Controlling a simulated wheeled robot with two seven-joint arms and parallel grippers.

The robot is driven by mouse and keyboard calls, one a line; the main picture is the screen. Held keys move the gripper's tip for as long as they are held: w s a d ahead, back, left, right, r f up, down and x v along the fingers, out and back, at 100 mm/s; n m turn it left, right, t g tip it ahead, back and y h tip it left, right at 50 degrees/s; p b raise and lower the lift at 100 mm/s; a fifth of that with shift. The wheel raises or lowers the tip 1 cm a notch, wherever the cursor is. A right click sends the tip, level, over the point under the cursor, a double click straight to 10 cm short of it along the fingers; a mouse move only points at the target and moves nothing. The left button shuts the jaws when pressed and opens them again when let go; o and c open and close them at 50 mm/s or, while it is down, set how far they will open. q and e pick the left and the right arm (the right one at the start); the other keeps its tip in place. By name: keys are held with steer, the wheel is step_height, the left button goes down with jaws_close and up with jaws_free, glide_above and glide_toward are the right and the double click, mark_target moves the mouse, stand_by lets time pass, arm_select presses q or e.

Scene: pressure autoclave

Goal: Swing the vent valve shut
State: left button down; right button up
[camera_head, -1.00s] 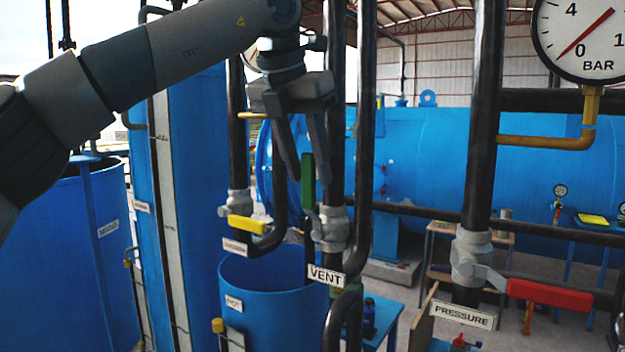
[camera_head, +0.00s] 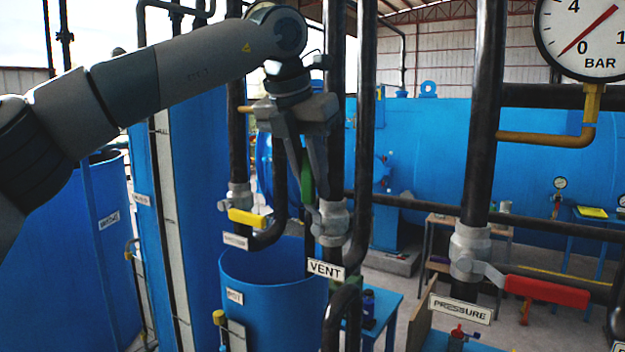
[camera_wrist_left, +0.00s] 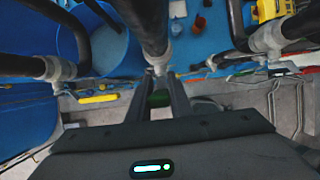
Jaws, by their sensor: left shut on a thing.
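The vent valve (camera_head: 333,222) is a grey body on a dark vertical pipe, above a white "VENT" label (camera_head: 326,269). Its lever has a green grip (camera_head: 307,180) that points up, leaning slightly left, beside the pipe. My left gripper (camera_head: 314,192) comes down from above with its fingers on either side of the green grip and is shut on it. In the left wrist view the green grip (camera_wrist_left: 158,98) lies between the fingers, with the pipe just beyond. The fingers partly hide the grip. My right gripper is not in view.
A yellow-handled valve (camera_head: 247,218) is close on the left, and a red-handled pressure valve (camera_head: 545,291) is on the right. A pipe bend stands close right of the vent valve. An open blue pot (camera_head: 265,300) is below.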

arm_select(q)
steer(key=shift+s+d+f+m+t+y+b, duration=0.3)
steer(key=shift+s+d+t+y+b, duration=0.2)
steer(key=shift+d+t+y+b, duration=0.4)
steer(key=shift+s+d+f+m+t+y+b, duration=0.15)
steer(key=shift+s+d+f+t+y+b, duration=0.35)
steer(key=shift+y+b, duration=0.6)
steer(key=shift+s+d+f+m+t+y+b, duration=0.1)
steer(key=shift+s+d+m+t+y+b, duration=0.15)
steer(key=shift+s+d+t+y+b, duration=0.6)
steer(key=shift+w+d+g+b, duration=0.1)
steer(key=shift+w+g+b, duration=0.2)
steer(key=shift+g+b, duration=0.1)
steer(key=c, duration=1.6)
jaws_free()
